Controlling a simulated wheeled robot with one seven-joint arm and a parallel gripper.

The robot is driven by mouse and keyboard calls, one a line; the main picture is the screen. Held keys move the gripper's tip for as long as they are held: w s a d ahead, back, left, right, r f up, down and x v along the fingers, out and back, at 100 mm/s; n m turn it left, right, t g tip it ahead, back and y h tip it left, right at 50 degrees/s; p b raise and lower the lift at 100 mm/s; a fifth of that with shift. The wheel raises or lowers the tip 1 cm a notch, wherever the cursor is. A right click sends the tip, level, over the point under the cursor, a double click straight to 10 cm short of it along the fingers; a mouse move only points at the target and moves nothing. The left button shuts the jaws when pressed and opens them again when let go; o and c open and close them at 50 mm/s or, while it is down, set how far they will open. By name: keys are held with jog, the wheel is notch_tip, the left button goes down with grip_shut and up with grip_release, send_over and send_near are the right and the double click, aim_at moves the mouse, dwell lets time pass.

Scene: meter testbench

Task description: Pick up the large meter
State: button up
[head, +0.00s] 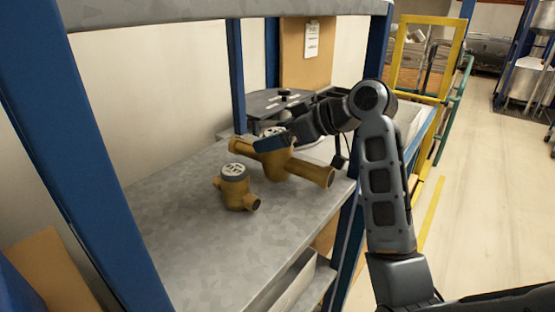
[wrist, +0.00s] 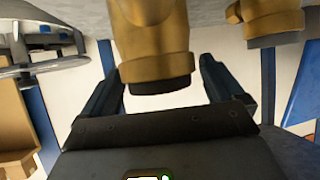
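The large meter (head: 310,170) is a brass body with long pipe ends, lying on the grey shelf. My gripper (head: 272,142) is at its top and hides part of it in the head view. In the wrist view the large meter (wrist: 155,45) shows as a brass body with a dark end, between the two fingers of my gripper (wrist: 165,85). The fingers are open, with a narrow gap visible on each side. The small meter (head: 235,187), brass with a grey-white top, stands to the left and nearer on the shelf. A brass piece at the upper right of the wrist view looks like it.
The grey shelf (head: 200,235) is bare in front of the small meter. Blue posts (head: 85,150) and an upper shelf (head: 200,8) frame the space. A dark round-topped device (head: 275,100) stands behind the large meter. A yellow frame (head: 398,60) stands beyond the bench.

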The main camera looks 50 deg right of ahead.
grip_shut()
jog(key=shift+r, duration=0.2)
dwell(0.6)
